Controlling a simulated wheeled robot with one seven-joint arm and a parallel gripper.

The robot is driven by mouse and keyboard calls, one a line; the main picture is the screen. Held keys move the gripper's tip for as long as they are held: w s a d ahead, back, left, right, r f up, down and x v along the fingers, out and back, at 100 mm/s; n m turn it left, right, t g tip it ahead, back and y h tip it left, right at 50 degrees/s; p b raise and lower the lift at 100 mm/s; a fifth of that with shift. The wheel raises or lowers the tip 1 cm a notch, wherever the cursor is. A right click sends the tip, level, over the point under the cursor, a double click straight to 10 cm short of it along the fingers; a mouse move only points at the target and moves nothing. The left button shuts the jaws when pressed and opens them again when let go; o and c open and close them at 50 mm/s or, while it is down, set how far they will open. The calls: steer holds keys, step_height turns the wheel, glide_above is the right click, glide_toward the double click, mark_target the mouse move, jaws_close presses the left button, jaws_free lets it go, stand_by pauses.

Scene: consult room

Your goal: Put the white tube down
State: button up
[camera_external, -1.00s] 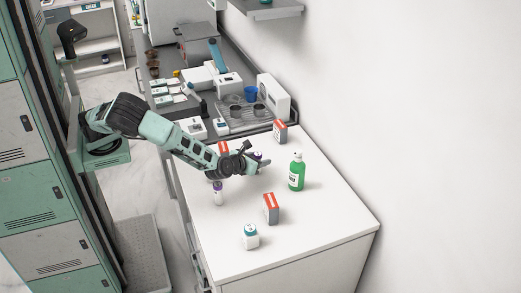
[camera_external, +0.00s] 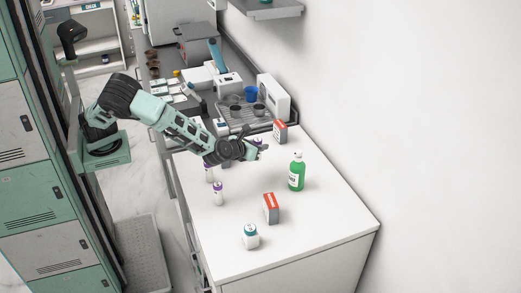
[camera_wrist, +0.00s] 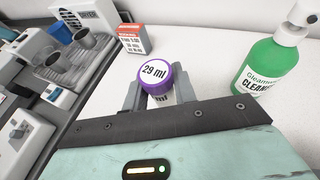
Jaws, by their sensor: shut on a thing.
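My gripper (camera_external: 258,147) is over the far part of the white counter (camera_external: 318,224). In the wrist view my gripper (camera_wrist: 155,98) is shut on a white tube with a purple cap (camera_wrist: 154,75) marked "29 ml". The tube's lower part is hidden by the gripper, so I cannot tell whether it touches the counter. In the external view only a bit of the tube's purple cap shows at the fingers.
A green spray bottle (camera_external: 297,172) stands right of my gripper. A red and grey box (camera_external: 280,132) stands beyond it, another box (camera_external: 271,208) nearer.

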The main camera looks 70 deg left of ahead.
mark_target(261, 139)
steer(key=r, duration=0.2)
steer(key=d+r, duration=0.1)
steer(key=shift+s+r, duration=0.15)
steer(key=shift+s, duration=0.1)
steer(key=s+d+m+t+h+b, duration=0.1)
steer(key=s+d+m+h+b, duration=0.15)
steer(key=s+d, duration=1.45)
steer(key=shift+m+h, duration=0.35)
steer(key=shift+h, duration=0.1)
steer(key=shift+s+d+f+p, duration=0.1)
steer(key=shift+d+f+p, duration=0.25)
steer(key=shift+f, duration=1.2)
steer(key=shift+s+d+f+p, duration=0.1)
steer(key=shift+d+f+p, duration=0.2)
steer(key=shift+f, duration=1.3)
steer(key=shift+d+f+p, duration=0.2)
steer(key=shift+d+f, duration=0.2)
steer(key=shift+f, duration=1.15)
steer(key=o, duration=1)
steer(key=shift+f, duration=0.15)
steer(key=shift+c, duration=0.2)
